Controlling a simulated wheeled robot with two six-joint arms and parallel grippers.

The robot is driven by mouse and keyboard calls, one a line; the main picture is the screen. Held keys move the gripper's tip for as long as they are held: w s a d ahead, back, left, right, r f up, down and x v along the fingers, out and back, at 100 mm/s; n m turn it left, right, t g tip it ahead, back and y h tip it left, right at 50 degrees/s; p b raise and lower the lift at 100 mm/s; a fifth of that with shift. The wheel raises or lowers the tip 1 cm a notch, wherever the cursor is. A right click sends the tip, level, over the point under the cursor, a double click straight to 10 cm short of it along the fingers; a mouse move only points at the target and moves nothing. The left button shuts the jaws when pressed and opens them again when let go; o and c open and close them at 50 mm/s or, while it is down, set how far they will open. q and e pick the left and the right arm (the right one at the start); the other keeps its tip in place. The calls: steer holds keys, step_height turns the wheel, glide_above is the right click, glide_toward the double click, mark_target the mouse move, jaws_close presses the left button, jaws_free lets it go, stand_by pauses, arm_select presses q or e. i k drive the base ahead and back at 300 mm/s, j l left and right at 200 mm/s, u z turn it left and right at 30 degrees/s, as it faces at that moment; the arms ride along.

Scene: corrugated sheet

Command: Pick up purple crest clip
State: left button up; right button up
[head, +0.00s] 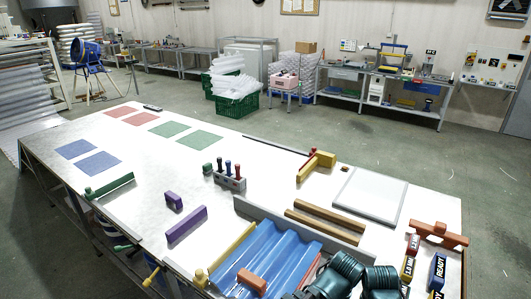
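A small purple block (174,201), which looks like the purple crest clip, lies on the white tabletop left of the middle. A longer purple bar (186,225) lies just in front of it, apart from it. Nothing holds either purple piece. Dark teal, ribbed parts (346,268) at the bottom edge look like my own arms. I make out no gripper fingers there, and these parts are well to the right of the purple block.
A blue corrugated sheet (262,256) bears an orange-brown block (252,281). A grey holder (230,182) with coloured pegs stands behind the purple pieces. A green bar (110,187) lies left and a yellow bar (232,246) right. The tabletop (145,180) around the purple block is clear.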

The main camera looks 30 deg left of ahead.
mark_target(169, 195)
steer(key=u, duration=1.65)
